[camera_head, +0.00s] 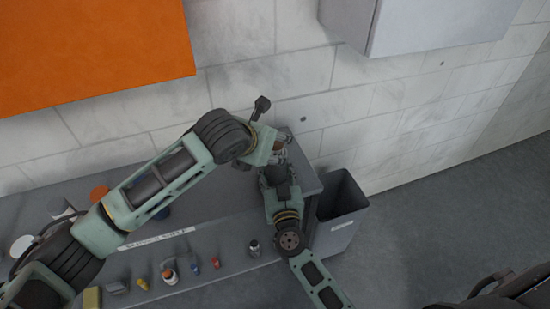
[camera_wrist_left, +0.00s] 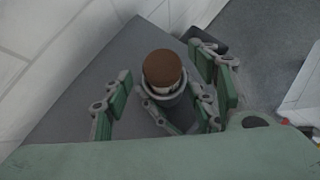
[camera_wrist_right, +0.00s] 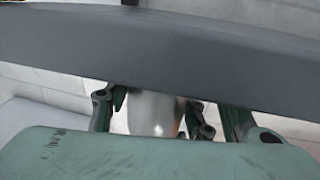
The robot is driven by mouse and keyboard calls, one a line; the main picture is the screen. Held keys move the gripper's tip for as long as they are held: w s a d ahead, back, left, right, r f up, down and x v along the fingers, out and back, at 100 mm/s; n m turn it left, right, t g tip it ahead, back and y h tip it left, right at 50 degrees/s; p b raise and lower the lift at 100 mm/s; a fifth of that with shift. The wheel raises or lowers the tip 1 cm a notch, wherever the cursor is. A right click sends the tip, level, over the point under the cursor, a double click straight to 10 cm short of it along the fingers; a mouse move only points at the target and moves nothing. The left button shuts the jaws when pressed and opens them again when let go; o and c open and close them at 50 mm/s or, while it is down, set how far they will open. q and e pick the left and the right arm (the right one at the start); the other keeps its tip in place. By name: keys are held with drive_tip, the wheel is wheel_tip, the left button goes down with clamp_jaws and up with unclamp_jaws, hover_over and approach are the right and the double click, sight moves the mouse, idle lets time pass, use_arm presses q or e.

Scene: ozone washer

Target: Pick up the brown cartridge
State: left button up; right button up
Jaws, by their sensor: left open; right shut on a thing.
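The brown cartridge (camera_wrist_left: 163,66) shows its round brown top in the left wrist view, with a pale body below it. A small bit of brown (camera_head: 278,147) shows between the two grippers in the head view. My right gripper (camera_wrist_right: 152,118) is shut on a pale grey cylinder (camera_wrist_right: 150,112), probably this holder. A dark band hides its upper part in the right wrist view.
The grey bench (camera_head: 215,228) holds several small bottles and caps along its front, including an orange-topped one (camera_head: 169,275). A grey bin (camera_head: 338,205) stands at the bench's right end. An orange panel (camera_head: 90,50) and a light cabinet (camera_head: 420,22) hang on the wall.

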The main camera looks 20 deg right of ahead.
use_arm(q)
drive_tip(key=shift+w+d+f, duration=0.35)
drive_tip(key=shift+c, duration=0.5)
drive_tip(key=shift+a, duration=0.1)
clamp_jaws()
